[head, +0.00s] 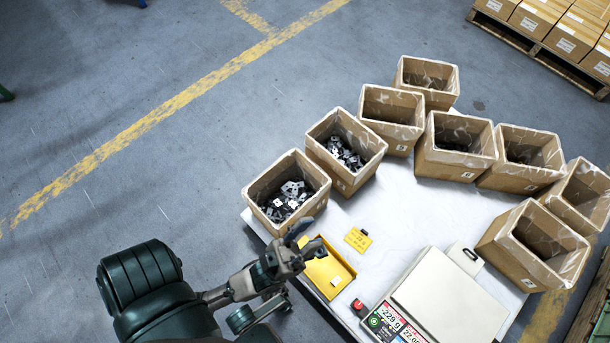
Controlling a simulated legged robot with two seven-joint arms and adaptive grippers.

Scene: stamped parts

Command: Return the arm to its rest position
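My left arm comes in from the bottom left, over the near-left edge of the white table (400,225). My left gripper (308,240) is above the left end of the yellow tray (335,277) and hides part of it. Its two dark fingers stand apart, and I see nothing held between them. The nearest cardboard box (322,203), with grey metal parts in it, is just beyond the gripper. My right gripper is not in view.
A second box (374,166) holds metal parts; several more boxes stand along the table's far and right sides. A yellow card (358,240), a scale (450,295) and a red button (358,305) are on the table. Floor at left is clear; a loaded pallet (540,48) stands top right.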

